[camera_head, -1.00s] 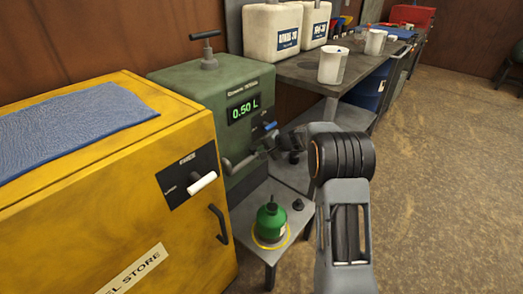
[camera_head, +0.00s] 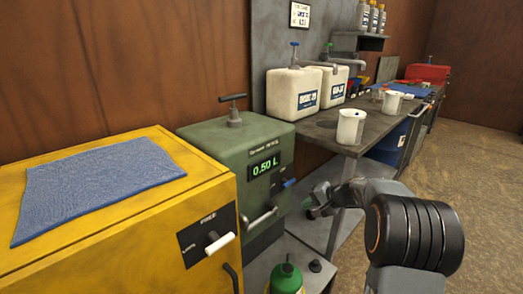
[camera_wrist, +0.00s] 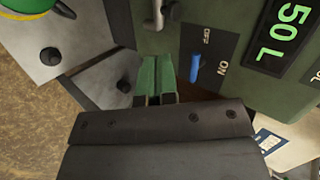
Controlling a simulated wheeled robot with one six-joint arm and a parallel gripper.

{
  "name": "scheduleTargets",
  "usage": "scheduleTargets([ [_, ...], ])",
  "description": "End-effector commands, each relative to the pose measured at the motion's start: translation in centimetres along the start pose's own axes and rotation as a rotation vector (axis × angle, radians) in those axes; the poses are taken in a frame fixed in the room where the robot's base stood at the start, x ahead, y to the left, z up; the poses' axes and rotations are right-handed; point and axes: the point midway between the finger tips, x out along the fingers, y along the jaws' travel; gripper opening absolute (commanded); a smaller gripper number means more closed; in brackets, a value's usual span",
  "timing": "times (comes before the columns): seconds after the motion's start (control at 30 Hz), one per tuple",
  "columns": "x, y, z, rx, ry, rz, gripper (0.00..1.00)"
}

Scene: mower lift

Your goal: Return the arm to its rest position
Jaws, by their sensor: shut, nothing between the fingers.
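My gripper (camera_head: 316,204) is in front of the workbench, just right of the green dispenser (camera_head: 238,145). In the wrist view its green-tipped fingers (camera_wrist: 157,76) are closed together with nothing between them. They point toward the dispenser's lower front, near a blue switch (camera_wrist: 196,68) marked OFF and ON, and appear apart from it. The arm reaches in from the lower right of the head view, bent at a black ribbed joint.
The dispenser reads 0.50 L. A green bottle (camera_head: 286,278) stands below it on a small grey stand (camera_head: 312,284). A yellow cabinet (camera_head: 120,250) is at left. The workbench (camera_head: 330,128) holds a white cup (camera_head: 350,127) and canisters (camera_head: 293,93). Open floor lies right.

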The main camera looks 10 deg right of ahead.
Motion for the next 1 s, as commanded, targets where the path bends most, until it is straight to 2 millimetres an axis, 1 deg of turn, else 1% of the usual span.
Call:
scheduleTargets([
  [0.03, -1.7, -2.4, 1.3, -0.03, -0.012, 0.025, 0.0],
  [0.07, -2.5, -3.4, 2.2, -0.048, -0.02, 0.045, 0.0],
  [0.1, -3.8, -4.8, 3.6, -0.077, -0.034, 0.079, 0.0],
  [0.17, -5.9, -7.0, 6.1, -0.129, -0.054, 0.139, 0.0],
  [0.2, -7.6, -8.4, 7.9, -0.169, -0.066, 0.184, 0.0],
  [0.27, -10.0, -10.2, 10.6, -0.231, -0.083, 0.254, 0.0],
  [0.3, -11.6, -11.3, 12.3, -0.272, -0.091, 0.3, 0.0],
  [0.37, -14.1, -12.6, 14.7, -0.336, -0.1, 0.367, 0.0],
  [0.4, -15.7, -13.3, 16.2, -0.379, -0.102, 0.41, 0.0],
  [0.53, -20.4, -14.8, 20.0, -0.507, -0.096, 0.534, 0.0],
  [0.6, -22.5, -15.3, 21.5, -0.569, -0.087, 0.589, 0.0],
  [0.7, -24.9, -15.7, 23.0, -0.642, -0.071, 0.651, 0.0],
  [0.83, -27.0, -15.9, 24.1, -0.71, -0.051, 0.705, 0.0],
  [0.9, -27.6, -15.8, 24.5, -0.733, -0.045, 0.724, 0.0],
  [1.0, -28.0, -15.7, 24.7, -0.752, -0.039, 0.739, 0.0],
])
